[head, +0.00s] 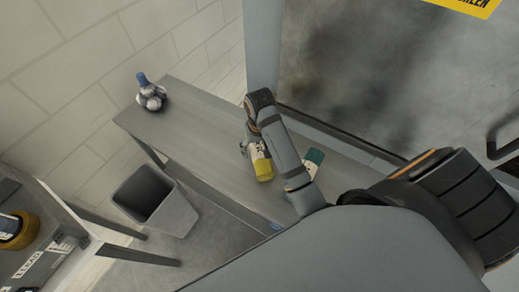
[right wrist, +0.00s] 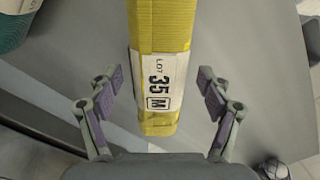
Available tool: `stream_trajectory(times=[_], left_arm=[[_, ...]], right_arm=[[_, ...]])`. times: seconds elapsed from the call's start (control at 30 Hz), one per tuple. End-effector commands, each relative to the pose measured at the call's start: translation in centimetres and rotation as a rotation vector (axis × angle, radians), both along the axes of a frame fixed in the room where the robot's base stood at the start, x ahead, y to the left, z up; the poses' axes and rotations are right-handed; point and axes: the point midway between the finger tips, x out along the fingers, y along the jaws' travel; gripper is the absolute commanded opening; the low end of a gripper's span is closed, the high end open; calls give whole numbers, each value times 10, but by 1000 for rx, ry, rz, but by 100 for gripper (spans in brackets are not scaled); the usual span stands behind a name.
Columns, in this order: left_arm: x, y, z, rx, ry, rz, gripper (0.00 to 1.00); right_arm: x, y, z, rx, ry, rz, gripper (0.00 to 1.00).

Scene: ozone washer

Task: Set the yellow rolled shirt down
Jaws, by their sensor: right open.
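The yellow rolled shirt (head: 263,169) with a white label rests on the grey bench (head: 190,125), near my right arm in the head view. In the right wrist view the yellow shirt (right wrist: 160,30) runs down the middle, with its label reading "LOT 35 M". My right gripper (right wrist: 160,85) is open, with one purple-padded finger on each side of the shirt's near end and gaps between. In the head view the arm hides most of this gripper. My left gripper is not in view.
A teal rolled shirt (head: 316,158) lies on the bench to the right, partly behind my arm. A blue-topped item with a grey-white bundle (head: 150,95) stands at the bench's far left end. A grey bin (head: 155,203) stands on the floor. The bench's left half is mostly clear.

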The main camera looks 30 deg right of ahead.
Motion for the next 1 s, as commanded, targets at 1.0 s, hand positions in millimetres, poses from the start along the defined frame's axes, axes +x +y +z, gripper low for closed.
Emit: stream_trajectory(times=[1.0], left_arm=[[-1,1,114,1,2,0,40]], right_arm=[[-1,0,117,0,1,0,79]])
